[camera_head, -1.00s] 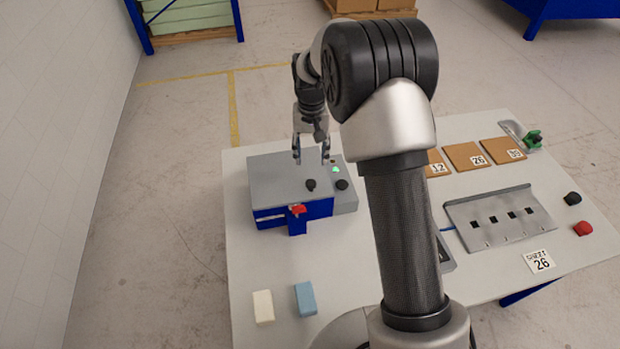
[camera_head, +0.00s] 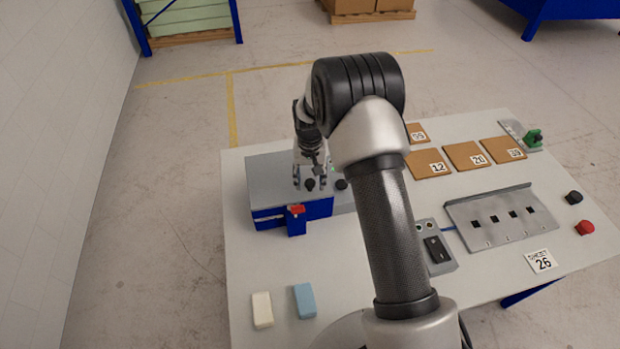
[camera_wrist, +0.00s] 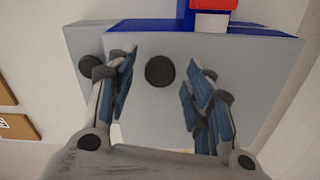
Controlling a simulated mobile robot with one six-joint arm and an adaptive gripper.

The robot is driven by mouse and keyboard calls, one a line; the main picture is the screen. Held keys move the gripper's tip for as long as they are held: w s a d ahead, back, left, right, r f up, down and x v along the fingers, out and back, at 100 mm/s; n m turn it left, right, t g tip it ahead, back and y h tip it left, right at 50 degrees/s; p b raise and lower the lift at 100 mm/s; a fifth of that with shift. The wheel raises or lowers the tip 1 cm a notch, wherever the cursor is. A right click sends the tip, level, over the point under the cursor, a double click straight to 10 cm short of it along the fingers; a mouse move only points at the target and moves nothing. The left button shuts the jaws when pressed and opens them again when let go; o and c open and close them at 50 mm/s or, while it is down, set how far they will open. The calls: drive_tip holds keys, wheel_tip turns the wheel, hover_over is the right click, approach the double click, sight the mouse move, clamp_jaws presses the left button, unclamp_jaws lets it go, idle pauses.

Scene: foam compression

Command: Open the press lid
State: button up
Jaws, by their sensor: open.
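The press (camera_head: 270,180) stands at the left of the table, a blue body with a grey lid on top, lid shut. A red latch (camera_head: 297,209) sits on its front face; in the wrist view the red part (camera_wrist: 214,4) is at the top edge. A black round knob on the lid (camera_wrist: 160,71) lies between the fingers in the wrist view; it also shows in the head view (camera_head: 309,185). My gripper (camera_head: 310,184) is open above the lid, its fingers on either side of the knob. I cannot tell whether they touch it.
A second black knob (camera_wrist: 91,66) sits beside the lid. A cream block (camera_head: 262,309) and a blue block (camera_head: 305,300) lie at the table's front left. Brown numbered pads (camera_head: 464,156), a slotted metal plate (camera_head: 500,217) and a switch box (camera_head: 437,250) are to the right.

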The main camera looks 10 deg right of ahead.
clamp_jaws()
idle(0.4)
